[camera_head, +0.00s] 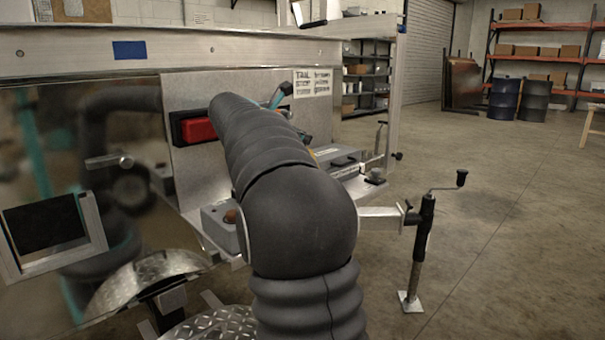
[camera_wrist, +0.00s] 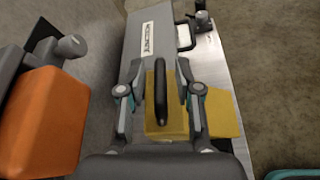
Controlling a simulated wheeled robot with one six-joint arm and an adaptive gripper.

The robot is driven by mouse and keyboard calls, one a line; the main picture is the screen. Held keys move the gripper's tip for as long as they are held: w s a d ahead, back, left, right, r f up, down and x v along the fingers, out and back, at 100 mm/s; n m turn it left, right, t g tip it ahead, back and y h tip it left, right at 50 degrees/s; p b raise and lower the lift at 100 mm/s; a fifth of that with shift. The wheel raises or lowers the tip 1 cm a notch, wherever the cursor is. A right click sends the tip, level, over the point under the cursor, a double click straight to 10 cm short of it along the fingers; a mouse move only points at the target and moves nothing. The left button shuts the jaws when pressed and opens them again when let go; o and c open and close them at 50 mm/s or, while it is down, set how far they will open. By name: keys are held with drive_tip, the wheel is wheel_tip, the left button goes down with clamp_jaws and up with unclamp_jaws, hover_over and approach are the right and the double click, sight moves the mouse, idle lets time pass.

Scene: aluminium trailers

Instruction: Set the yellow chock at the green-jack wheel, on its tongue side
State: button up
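A yellow chock (camera_wrist: 165,116) with a black handle (camera_wrist: 160,84) sits beside a grey labelled case (camera_wrist: 147,38) in the wrist view. A second yellow block (camera_wrist: 223,116) lies just right of it, partly behind a finger. My gripper (camera_wrist: 160,92) is over the handled chock, its fingers spread one on each side. I see no clear grip on it. In the head view my arm hides most of my gripper (camera_head: 291,112). No green jack and no chocked wheel can be made out.
A trailer's metal wall (camera_head: 245,75) with a red light (camera_head: 198,129) stands close on the left. A jack with a black crank (camera_head: 425,230) stands at the right. An orange-fronted object (camera_wrist: 38,120) is left of my gripper. Open floor (camera_head: 500,240) lies right.

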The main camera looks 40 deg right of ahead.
clamp_jaws()
drive_tip(key=shift+r, duration=0.1)
